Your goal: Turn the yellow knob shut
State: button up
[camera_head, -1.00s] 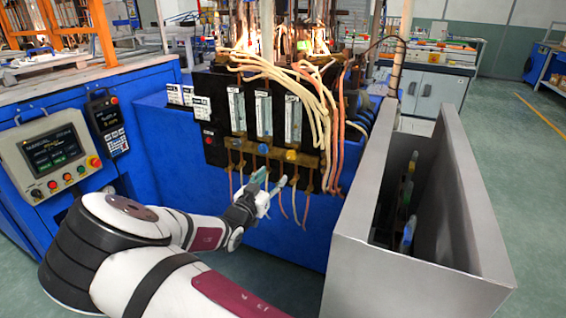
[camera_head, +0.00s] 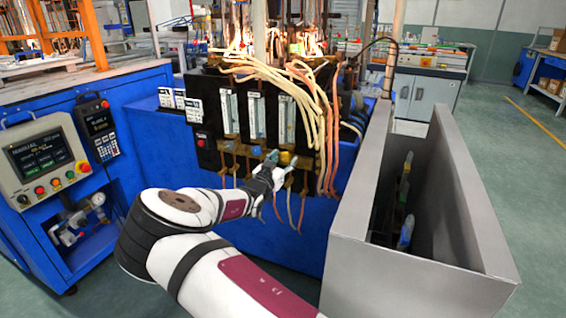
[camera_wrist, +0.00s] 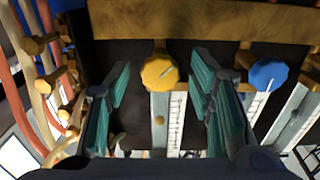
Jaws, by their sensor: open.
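The yellow knob (camera_wrist: 160,71) sits on the brass bar at the upper middle of the wrist view, with a pale slanted mark on its face. My gripper (camera_wrist: 160,85) is open, with one teal-padded finger on each side of the knob. Gaps show between the knob and both fingers, so it is not gripped. In the head view my gripper (camera_head: 281,160) is raised at the right-hand end of the row of knobs, and its fingers largely cover the yellow knob there.
A blue knob (camera_wrist: 269,74) is close beside the right finger in the wrist view. Pale and copper hoses (camera_head: 325,130) hang close to my gripper's right. Glass flow meters (camera_head: 256,115) stand above the knobs. A grey metal bin (camera_head: 400,250) is on the right.

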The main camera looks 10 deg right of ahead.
jog(key=c, duration=1.2)
jog(key=shift+o, duration=0.2)
jog(key=shift+m, duration=0.3)
